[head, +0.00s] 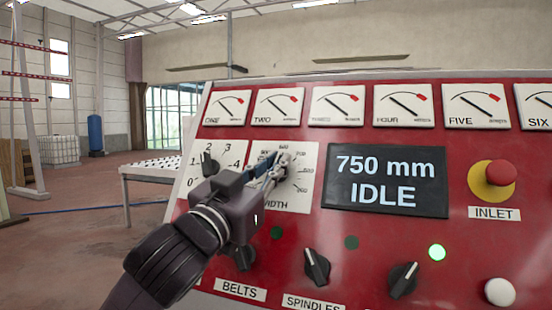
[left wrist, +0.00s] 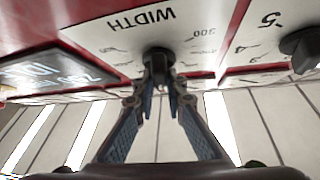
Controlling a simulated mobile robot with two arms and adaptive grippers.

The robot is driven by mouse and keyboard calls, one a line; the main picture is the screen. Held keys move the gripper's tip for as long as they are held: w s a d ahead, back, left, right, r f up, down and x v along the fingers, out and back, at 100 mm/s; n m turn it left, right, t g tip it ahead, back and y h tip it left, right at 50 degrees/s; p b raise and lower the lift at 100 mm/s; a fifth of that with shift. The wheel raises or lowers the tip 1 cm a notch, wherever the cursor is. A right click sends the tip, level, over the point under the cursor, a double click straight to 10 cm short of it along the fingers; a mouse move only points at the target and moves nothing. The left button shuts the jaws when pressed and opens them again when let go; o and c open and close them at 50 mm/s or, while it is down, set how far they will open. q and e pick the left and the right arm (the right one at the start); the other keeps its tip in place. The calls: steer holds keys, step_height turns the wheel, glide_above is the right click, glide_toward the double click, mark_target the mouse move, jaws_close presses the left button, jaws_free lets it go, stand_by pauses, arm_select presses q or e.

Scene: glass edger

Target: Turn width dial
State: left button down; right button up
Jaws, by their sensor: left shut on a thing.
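The width dial (left wrist: 157,54) is a black knob on a white scale plate marked WIDTH, which shows upside down in the left wrist view. In the head view the plate (head: 310,158) is partly covered by my left gripper (head: 274,168), and the knob is mostly hidden. My left gripper's fingers (left wrist: 160,84) are closed on the knob, one on each side. The black display (head: 386,181) right of the plate reads 750 mm IDLE. My right gripper is not in view.
Another dial (head: 208,163) is just left of the width plate. Spindles (head: 317,266) and another black knob (head: 403,280) are below. A red button on a yellow base (head: 492,180) is at the right. Several gauges line the top. A table (head: 150,170) stands behind left.

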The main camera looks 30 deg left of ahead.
mark_target(274, 163)
arm_select(q)
steer(key=n+y, duration=0.2)
steer(key=n, duration=0.1)
steer(key=n+y+p, duration=0.1)
steer(key=shift+w+d+f+g+y, duration=0.15)
steer(key=shift+f+g+y, duration=0.15)
steer(key=shift+g, duration=0.1)
steer(key=shift+a+f+n+g+y+p, duration=0.15)
steer(key=shift+n+g+y, duration=0.4)
steer(key=shift+n+y, duration=0.75)
steer(key=shift+a+r+n+g+y+p, duration=0.1)
steer(key=shift+n+g+y+p, duration=0.15)
steer(key=shift+n+g+y, duration=0.95)
steer(key=shift+f+n+t, duration=0.1)
steer(key=shift+n+t, duration=0.45)
steer(key=shift+n, duration=0.15)
steer(key=c, duration=2)
jaws_free()
steer(key=shift+s, duration=0.2)
steer(key=shift+o, duration=0.2)
steer(key=shift+w, duration=0.3)
steer(key=shift+s, duration=0.1)
steer(key=shift+s+a+r, duration=0.1)
steer(key=shift+r, duration=0.15)
step_height(274, 163, up, 10)
steer(key=shift+f, duration=0.1)
